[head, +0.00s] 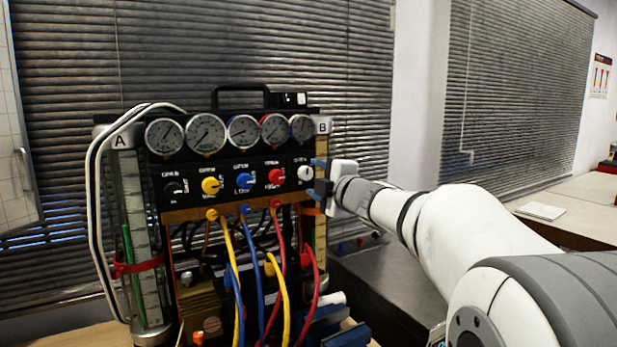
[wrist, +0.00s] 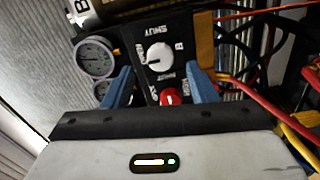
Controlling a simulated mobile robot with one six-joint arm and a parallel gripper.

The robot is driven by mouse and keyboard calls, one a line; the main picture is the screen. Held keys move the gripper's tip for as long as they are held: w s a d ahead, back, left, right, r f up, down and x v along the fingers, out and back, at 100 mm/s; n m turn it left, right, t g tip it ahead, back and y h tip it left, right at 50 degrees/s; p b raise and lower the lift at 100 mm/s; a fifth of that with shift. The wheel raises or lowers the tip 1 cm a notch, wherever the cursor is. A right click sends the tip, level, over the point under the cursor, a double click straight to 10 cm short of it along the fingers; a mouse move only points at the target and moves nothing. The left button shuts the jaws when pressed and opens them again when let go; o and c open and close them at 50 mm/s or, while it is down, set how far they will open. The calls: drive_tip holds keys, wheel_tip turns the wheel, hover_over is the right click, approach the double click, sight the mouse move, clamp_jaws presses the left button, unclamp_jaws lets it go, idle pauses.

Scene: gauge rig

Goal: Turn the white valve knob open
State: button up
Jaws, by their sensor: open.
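The white valve knob (head: 305,173) is the rightmost knob on the black panel of the gauge rig. It also shows in the wrist view (wrist: 159,56), with a dark pointer line on its face and SHUT and OPEN lettering around it. My gripper (head: 318,175) is at the right end of the panel, its blue fingers pointing at the knob. In the wrist view my gripper (wrist: 160,85) is open, one blue finger on each side and the knob between and beyond them. I see no contact with the knob.
The red knob (head: 276,177) is close to the left of the white one, with blue and yellow knobs further left. Round gauges (head: 243,132) sit above. Red, blue and yellow hoses (head: 268,265) hang below the panel. A bench (head: 575,205) stands at the right.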

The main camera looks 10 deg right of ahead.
drive_tip(key=v, duration=0.2)
drive_tip(key=shift+s+d, duration=0.15)
drive_tip(key=shift+s, duration=0.25)
drive_tip(key=s+d+f+m+g+h+p, duration=0.4)
drive_tip(key=s+f+m+g+h, duration=0.3)
drive_tip(key=s+f+m, duration=0.55)
drive_tip(key=s+a+f+m+g+p, duration=0.1)
drive_tip(key=s+a+f+m+g, duration=0.1)
drive_tip(key=s, duration=0.4)
drive_tip(key=s+a+f+m+g+y, duration=0.1)
drive_tip(key=s+a+f+m+g, duration=0.1)
drive_tip(key=s+f, duration=0.3)
drive_tip(key=s+a+f+m+g+p, duration=0.1)
drive_tip(key=s+a+f+m+g, duration=0.1)
drive_tip(key=s, duration=0.5)
drive_tip(key=shift+s+a+f+m+g+p, duration=0.2)
drive_tip(key=shift+a+f+m+g+p, duration=0.1)
drive_tip(key=shift+f+m+g, duration=0.55)
